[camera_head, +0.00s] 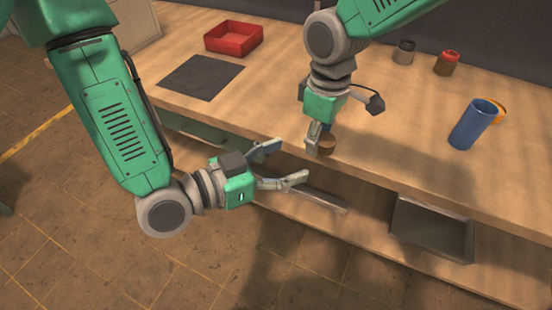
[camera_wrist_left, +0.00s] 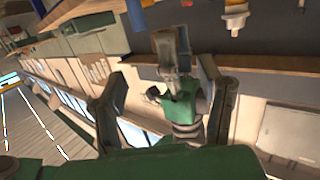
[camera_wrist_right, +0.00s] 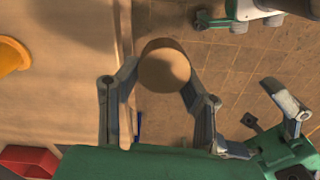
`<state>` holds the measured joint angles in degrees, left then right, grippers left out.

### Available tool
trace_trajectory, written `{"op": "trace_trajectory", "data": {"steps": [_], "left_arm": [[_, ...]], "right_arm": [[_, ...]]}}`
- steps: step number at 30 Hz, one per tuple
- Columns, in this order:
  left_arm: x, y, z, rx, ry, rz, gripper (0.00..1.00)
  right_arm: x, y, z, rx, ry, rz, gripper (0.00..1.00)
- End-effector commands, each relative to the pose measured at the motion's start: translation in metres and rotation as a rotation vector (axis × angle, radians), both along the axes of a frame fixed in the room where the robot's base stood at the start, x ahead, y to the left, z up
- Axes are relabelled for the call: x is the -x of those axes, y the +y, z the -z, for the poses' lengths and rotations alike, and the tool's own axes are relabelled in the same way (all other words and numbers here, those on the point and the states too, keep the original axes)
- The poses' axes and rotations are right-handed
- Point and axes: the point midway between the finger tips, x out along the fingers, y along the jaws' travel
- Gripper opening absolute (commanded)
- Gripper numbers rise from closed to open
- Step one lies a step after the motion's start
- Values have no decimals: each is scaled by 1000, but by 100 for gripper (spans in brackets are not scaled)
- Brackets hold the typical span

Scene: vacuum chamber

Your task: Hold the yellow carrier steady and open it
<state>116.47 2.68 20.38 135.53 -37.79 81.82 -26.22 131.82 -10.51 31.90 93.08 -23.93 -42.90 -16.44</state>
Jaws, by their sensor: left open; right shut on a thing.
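My right gripper (camera_head: 318,133) is shut on a small brown cylinder (camera_head: 327,146), held near the table's front edge. In the right wrist view the cylinder (camera_wrist_right: 164,70) shows a round tan end between the fingers. My left gripper (camera_head: 286,163) is open and empty, left of and below the cylinder, in front of the table edge. A yellow-orange rounded thing (camera_head: 497,110) is partly hidden behind a blue cylinder (camera_head: 473,124) on the table. A yellow thing (camera_wrist_right: 12,55) is cut off at the right wrist view's left edge. I cannot tell which is the carrier.
A red tray (camera_head: 233,39) and a dark mat (camera_head: 201,77) lie at the back left of the table. A grey jar (camera_head: 404,52) and a red jar (camera_head: 447,63) stand at the back. A grey bin (camera_head: 432,228) sits below the tabletop.

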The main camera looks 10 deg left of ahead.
Motion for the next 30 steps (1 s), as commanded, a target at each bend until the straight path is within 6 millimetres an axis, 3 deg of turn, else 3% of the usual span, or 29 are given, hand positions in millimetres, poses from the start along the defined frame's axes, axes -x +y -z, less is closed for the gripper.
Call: {"op": "trace_trajectory", "data": {"steps": [6, 12, 26, 27, 30], "left_arm": [[-27, -35, 6, 1, -2, 1, 61], [-45, -57, 11, 1, -2, 1, 61], [-54, -68, 13, 1, 1, 1, 61], [-54, -68, 13, 1, 1, 1, 57], [-54, -68, 13, 0, 0, 1, 22]], "right_arm": [[0, 0, 0, 0, 0, 1, 0], [0, 0, 0, 1, 0, 1, 0], [0, 0, 0, 1, 0, 1, 0], [0, 0, 0, 1, 0, 1, 0], [0, 0, 0, 1, 0, 1, 0]]}}
